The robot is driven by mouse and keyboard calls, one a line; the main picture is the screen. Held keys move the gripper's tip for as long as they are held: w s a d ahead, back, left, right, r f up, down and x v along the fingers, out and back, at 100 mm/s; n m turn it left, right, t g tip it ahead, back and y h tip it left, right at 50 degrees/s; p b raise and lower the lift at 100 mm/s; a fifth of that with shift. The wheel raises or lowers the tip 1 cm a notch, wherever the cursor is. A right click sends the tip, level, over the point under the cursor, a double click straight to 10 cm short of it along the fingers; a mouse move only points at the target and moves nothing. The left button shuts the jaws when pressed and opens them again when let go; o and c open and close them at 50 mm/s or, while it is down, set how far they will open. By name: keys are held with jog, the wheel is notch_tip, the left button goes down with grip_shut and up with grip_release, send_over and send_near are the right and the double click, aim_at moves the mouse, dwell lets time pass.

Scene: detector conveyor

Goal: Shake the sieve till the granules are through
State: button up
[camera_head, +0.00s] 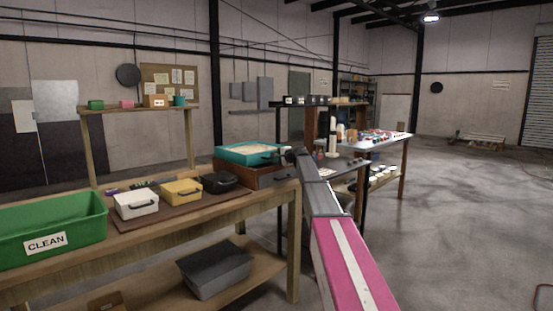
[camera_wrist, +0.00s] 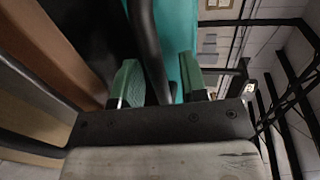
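The teal sieve (camera_head: 232,153), with pale granules (camera_head: 250,149) in it, rests level on a brown wooden box (camera_head: 238,170) at the right end of the workbench in the head view. My gripper (camera_head: 291,155) is at its right side, small and dark there. In the wrist view the sieve's dark handle (camera_wrist: 150,45) runs between the green-tipped fingers of my gripper (camera_wrist: 162,82). The fingers stand apart, with a gap showing between the handle and the right finger. The teal wall (camera_wrist: 175,35) lies just beyond. What lies below the sieve inside the box is hidden.
On the workbench stand a green bin (camera_head: 45,225) marked CLEAN, and white (camera_head: 135,204), yellow (camera_head: 181,192) and black (camera_head: 219,182) containers. A grey bin (camera_head: 215,270) sits on the lower shelf. Further tables with small items stand behind my arm. The floor at right is mostly clear.

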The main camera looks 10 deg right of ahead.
grip_shut()
jog(key=v, duration=0.2)
jog(key=f+v, duration=0.1)
jog(key=v, duration=0.2)
jog(key=shift+s+d, duration=0.2)
jog(key=shift+s, duration=0.15)
grip_release()
jog(key=v, duration=1)
jog(key=shift+s+d, duration=0.2)
jog(key=shift+s, duration=0.15)
